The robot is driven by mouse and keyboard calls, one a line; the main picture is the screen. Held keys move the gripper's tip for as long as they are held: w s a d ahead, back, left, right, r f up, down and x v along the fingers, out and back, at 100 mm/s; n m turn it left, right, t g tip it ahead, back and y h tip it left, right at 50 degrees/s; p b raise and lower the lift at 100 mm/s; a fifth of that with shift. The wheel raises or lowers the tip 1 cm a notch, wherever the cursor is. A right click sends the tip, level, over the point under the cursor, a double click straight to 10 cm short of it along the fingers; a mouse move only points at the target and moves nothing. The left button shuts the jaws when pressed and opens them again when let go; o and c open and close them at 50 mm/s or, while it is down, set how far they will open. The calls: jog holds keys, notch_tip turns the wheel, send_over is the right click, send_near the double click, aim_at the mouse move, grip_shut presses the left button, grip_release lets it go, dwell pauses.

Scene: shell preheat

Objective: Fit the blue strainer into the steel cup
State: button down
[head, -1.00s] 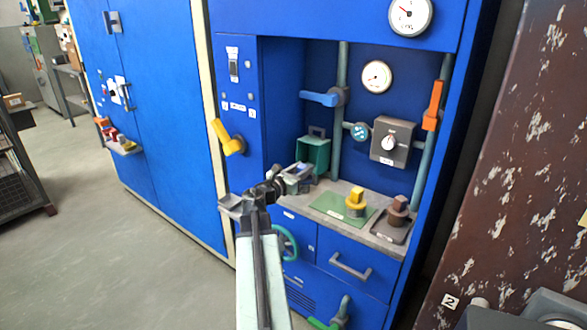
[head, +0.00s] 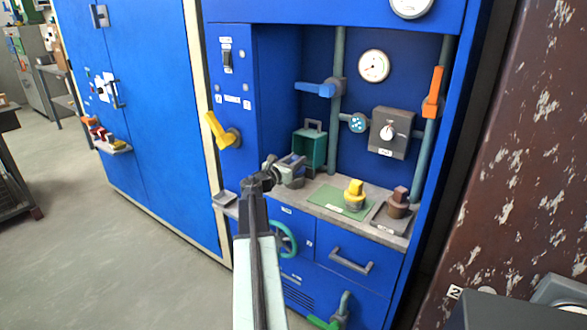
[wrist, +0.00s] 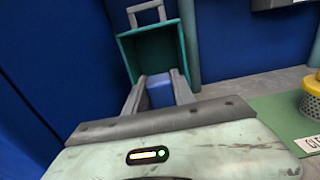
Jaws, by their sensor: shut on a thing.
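My gripper (head: 287,167) reaches over the left end of the grey counter in the blue cabinet. In the wrist view its two fingers (wrist: 158,88) are closed on a plain blue block-shaped part (wrist: 160,92), which I take as the blue strainer's grip. The rest of the strainer is hidden, and I cannot see whether it touches anything. A teal open box (head: 312,149) with a grey handle stands just beyond the gripper; it also shows behind the fingers in the wrist view (wrist: 130,55). I cannot make out a steel cup for certain.
A brown-topped piece (head: 399,204) stands on a dark plate. A yellow lever (head: 220,130) juts out at left; pipes rise behind.

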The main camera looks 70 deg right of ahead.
jog(key=shift+w+a+f, duration=0.1)
jog(key=shift+w+f, duration=0.05)
jog(key=shift+w, duration=0.1)
jog(key=shift+f, duration=0.35)
jog(key=c, duration=1.1)
grip_release()
jog(key=shift+o, duration=0.2)
jog(key=shift+r, duration=0.15)
jog(key=v, duration=1.2)
jog(key=shift+r, duration=0.15)
